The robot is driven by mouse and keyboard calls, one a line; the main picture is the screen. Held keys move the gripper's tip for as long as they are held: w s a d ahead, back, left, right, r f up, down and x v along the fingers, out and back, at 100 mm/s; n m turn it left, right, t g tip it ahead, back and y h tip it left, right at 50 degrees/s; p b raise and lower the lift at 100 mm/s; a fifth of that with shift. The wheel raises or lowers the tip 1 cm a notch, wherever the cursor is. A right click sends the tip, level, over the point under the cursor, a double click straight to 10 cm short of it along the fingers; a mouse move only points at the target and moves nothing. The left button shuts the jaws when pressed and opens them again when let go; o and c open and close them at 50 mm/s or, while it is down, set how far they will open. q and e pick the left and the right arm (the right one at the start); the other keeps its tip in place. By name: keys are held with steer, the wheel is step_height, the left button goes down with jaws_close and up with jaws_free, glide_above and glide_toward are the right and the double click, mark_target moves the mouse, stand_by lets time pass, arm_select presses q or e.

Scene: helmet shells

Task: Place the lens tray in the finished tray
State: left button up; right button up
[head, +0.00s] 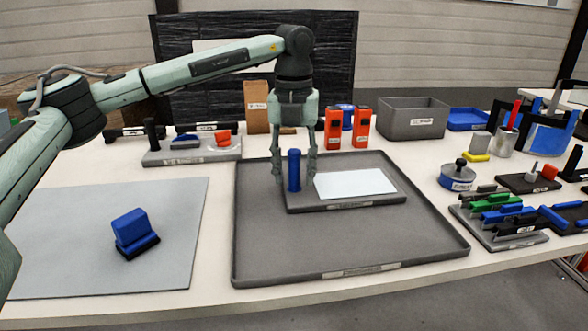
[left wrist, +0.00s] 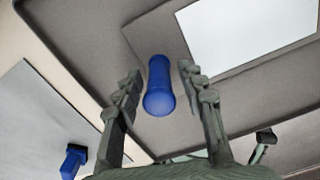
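The lens tray (head: 300,206) is a small flat dark grey tray with a pale white panel (head: 355,183) and an upright blue post (head: 294,171) at its left end. It lies inside the large grey finished tray (head: 350,247), toward its back, and looks flat on its floor. My left gripper (head: 294,180) points down over the post, one finger on each side. In the left wrist view the blue post (left wrist: 159,95) stands between the open fingers (left wrist: 160,72), with a gap visible on both sides. My right gripper is not in view.
A grey mat (head: 75,240) with a blue block (head: 134,231) lies at left. Orange devices (head: 334,128) and a grey bin (head: 412,118) stand behind the large tray. Several tools and a marker rack (head: 500,225) crowd the right. The large tray's front floor is clear.

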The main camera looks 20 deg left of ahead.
arm_select(q)
step_height(320, 180, up, 12)
steer(key=shift+r, duration=0.1)
stand_by(0.5)
stand_by(0.5)
